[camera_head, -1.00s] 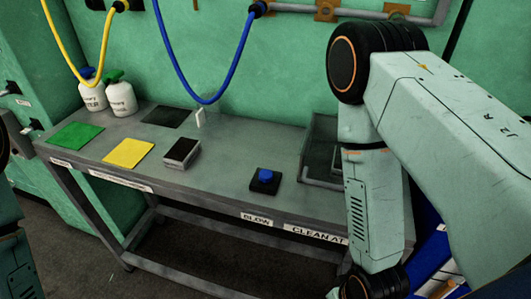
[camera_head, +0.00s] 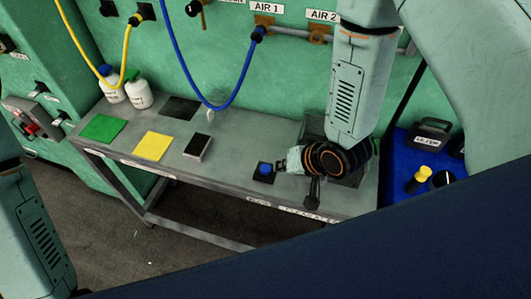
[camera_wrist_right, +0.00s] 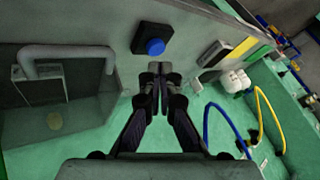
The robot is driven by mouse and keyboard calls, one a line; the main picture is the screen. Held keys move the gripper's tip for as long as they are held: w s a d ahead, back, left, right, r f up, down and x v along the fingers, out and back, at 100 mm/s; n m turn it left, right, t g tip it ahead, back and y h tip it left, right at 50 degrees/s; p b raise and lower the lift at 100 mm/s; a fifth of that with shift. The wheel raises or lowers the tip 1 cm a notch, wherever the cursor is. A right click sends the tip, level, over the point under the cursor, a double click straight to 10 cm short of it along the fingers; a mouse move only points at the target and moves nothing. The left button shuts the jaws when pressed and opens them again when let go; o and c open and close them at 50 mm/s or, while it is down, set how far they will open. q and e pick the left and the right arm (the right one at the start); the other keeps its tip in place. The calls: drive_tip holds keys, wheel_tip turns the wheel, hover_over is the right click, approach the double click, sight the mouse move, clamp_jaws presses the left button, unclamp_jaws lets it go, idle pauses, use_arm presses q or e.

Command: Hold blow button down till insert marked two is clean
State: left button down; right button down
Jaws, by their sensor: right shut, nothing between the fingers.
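The blow button is a blue cap (camera_head: 265,168) on a dark square base on the grey bench. It also shows in the right wrist view (camera_wrist_right: 155,47), just beyond my fingertips. My right gripper (camera_head: 283,166) is beside the button, on its right; its two fingers (camera_wrist_right: 160,72) are together and empty. In the wrist view a small gap seems to show between fingertips and button; contact cannot be told. The cap's travel cannot be told. No insert marked two can be made out. My left arm is at the lower left, its gripper out of frame.
A clear-walled box (camera_wrist_right: 68,110) stands on the bench beside my right wrist. Green (camera_head: 103,128) and yellow (camera_head: 152,146) mats and a dark block (camera_head: 197,147) lie to the left. A blue hose (camera_head: 190,95) hangs above the bench. A blue surface (camera_head: 402,170) is at the right.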

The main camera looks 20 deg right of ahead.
wheel_tip(320, 180, up, 5)
drive_tip(key=t+y, duration=0.1)
hover_over(268, 169)
drive_tip(key=shift+f, duration=0.1)
drive_tip(key=shift+f, duration=0.15)
wheel_tip(268, 169, down, 6)
drive_tip(key=b, duration=0.5)
drive_tip(key=shift+b, duration=0.35)
wheel_tip(268, 169, down, 2)
drive_tip(key=shift+f+b, duration=0.15)
drive_tip(key=shift+b, duration=0.7)
drive_tip(key=shift+f, duration=0.15)
drive_tip(key=shift+f, duration=0.4)
